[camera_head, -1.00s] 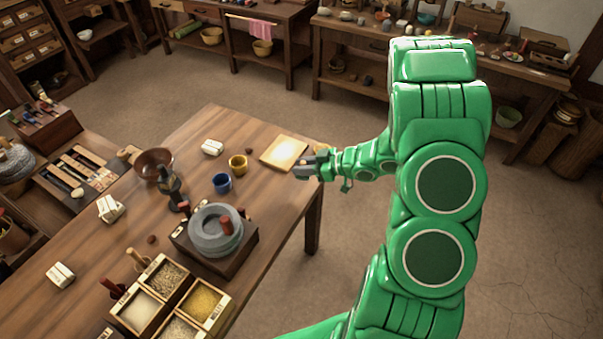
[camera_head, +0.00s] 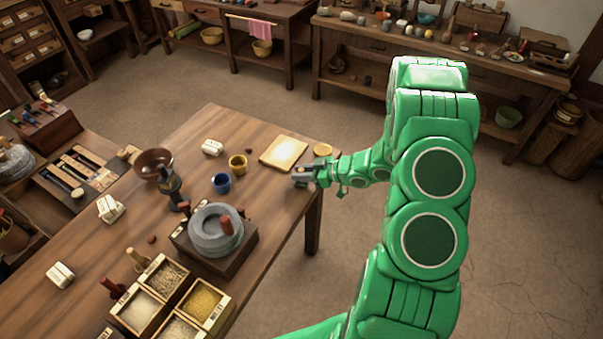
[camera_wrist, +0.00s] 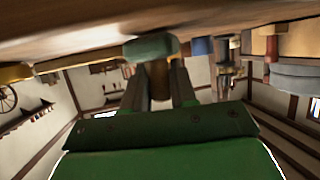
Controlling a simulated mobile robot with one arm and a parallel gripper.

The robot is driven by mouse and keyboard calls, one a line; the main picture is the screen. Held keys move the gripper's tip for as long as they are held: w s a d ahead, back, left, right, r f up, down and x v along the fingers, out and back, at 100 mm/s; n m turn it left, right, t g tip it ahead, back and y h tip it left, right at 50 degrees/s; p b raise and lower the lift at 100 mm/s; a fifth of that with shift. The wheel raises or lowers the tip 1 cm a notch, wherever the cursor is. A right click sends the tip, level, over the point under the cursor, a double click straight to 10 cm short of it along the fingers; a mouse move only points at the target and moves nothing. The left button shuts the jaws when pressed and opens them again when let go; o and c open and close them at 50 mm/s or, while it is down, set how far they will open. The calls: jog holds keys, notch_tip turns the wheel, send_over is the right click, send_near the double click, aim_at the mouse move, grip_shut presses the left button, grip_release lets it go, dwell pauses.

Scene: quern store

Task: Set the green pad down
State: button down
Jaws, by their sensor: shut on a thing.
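The green pad (camera_wrist: 151,47) shows between the fingertips of my gripper (camera_wrist: 159,72) in the wrist view, where the picture is upside down. My gripper is shut on it. A brown part between the fingers seems joined to the pad. The pad is very close to the wooden table top (camera_wrist: 70,25); I cannot tell whether it touches. In the head view my gripper (camera_head: 304,174) is low over the right edge of the table (camera_head: 205,140), in front of the pale square board (camera_head: 284,153). The pad cannot be made out there.
Bare table lies between the blue cup and my gripper.

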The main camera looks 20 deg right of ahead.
jog(key=shift+f, duration=0.15)
jog(key=c, duration=0.9)
grip_release()
jog(key=v, duration=1.2)
